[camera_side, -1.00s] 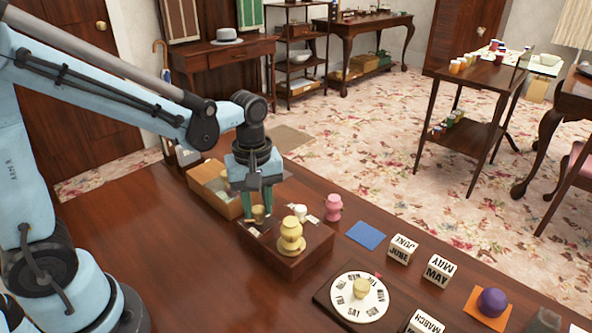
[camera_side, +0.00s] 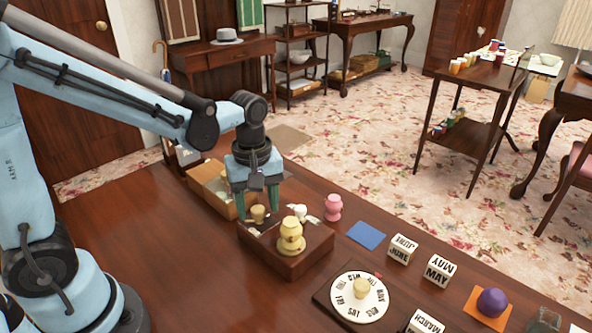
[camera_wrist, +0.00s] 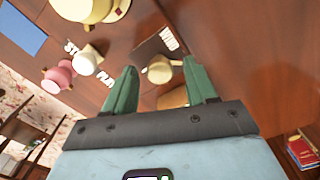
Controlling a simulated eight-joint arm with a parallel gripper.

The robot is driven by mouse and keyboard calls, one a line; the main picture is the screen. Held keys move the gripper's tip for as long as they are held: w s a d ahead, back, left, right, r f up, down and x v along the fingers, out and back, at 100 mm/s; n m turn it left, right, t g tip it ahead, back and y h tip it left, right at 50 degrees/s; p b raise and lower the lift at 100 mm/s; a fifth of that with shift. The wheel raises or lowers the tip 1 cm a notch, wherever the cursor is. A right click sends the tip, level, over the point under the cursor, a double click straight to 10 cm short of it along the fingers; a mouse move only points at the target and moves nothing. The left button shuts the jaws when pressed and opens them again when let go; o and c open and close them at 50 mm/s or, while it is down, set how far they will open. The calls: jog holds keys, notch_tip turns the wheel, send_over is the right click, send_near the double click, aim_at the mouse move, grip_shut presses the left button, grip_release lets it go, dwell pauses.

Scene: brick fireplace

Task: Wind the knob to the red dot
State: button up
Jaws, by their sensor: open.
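My gripper (camera_side: 257,217) has its green fingers spread, pointing down over the near left end of a brown wooden box (camera_side: 309,257). A small tan winding knob (camera_side: 258,214) stands between the fingertips. The wrist view shows this knob (camera_wrist: 159,69) between my open gripper (camera_wrist: 160,66), with gaps to both fingers. A plate lettered WIND (camera_wrist: 168,38) lies beside it on a dark patch. I cannot make out a red dot by this knob; the fingers or the knob may hide it.
On the box are a yellow figure (camera_side: 291,236) and a small white lever or knob (camera_side: 301,212). A pink figure (camera_side: 333,207) stands behind. A weekday dial (camera_side: 342,291) with its own tan knob is at the front. An open wooden box (camera_side: 205,183) stands left.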

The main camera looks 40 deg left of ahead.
jog(key=shift+r, duration=0.15)
notch_tip(320, 180, up, 12)
dwell(0.7)
jog(key=shift+s, duration=0.1)
jog(key=m+t, duration=0.7)
jog(key=m, duration=0.6)
send_near(256, 210)
jog(key=shift+w+a+r, duration=0.1)
jog(key=shift+w+a, duration=0.6)
jog(key=shift+w, duration=0.3)
jog(key=shift+c, duration=0.3)
